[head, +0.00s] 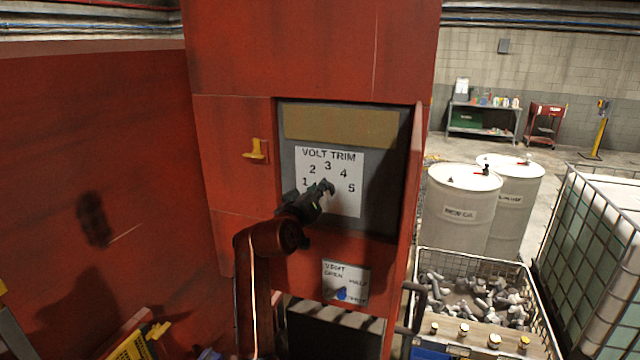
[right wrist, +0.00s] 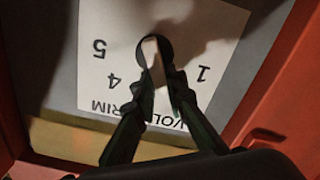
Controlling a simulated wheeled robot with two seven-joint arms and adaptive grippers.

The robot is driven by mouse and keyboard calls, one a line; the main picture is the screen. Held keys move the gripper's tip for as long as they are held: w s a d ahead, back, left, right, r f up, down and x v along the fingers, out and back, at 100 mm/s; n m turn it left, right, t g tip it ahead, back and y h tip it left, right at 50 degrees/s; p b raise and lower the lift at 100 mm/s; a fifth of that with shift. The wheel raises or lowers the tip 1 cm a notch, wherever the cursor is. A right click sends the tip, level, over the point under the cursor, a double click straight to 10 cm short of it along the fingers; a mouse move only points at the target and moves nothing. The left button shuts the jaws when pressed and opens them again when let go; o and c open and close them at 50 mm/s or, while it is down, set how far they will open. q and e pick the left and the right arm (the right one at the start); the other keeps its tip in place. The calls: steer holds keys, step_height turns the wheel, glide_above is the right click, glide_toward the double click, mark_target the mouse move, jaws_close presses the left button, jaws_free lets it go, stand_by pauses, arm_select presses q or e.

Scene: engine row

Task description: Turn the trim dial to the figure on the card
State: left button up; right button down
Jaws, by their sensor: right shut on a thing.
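The trim dial (right wrist: 152,52) is a dark round knob with a pale strip, on a white plate (head: 348,203) lettered VOLT TRIM with figures 1 to 5. The plate is inside an open red cabinet. My right gripper (head: 325,187) covers the dial in the head view. In the right wrist view, which shows the plate upside down, its two fingers (right wrist: 160,78) are shut on the dial. I cannot tell which figure the dial points to. A small white card (head: 346,273) with hard-to-read lettering and a blue spot is below the cabinet opening. My left gripper is out of view.
The cabinet's open door (head: 412,190) stands close to the right of the plate. A yellow latch (head: 256,151) sticks out at its left. Right of the cabinet are white drums (head: 458,212), a wire basket of metal parts (head: 478,296) and a caged tank (head: 598,235).

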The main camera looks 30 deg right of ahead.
steer(key=shift+w+a+f+n+p, duration=0.15)
steer(key=shift+n+p, duration=0.3)
steer(key=shift+n, duration=0.55)
steer(key=c, duration=2)
jaws_free()
steer(key=shift+o, duration=0.2)
steer(key=v, duration=1.2)
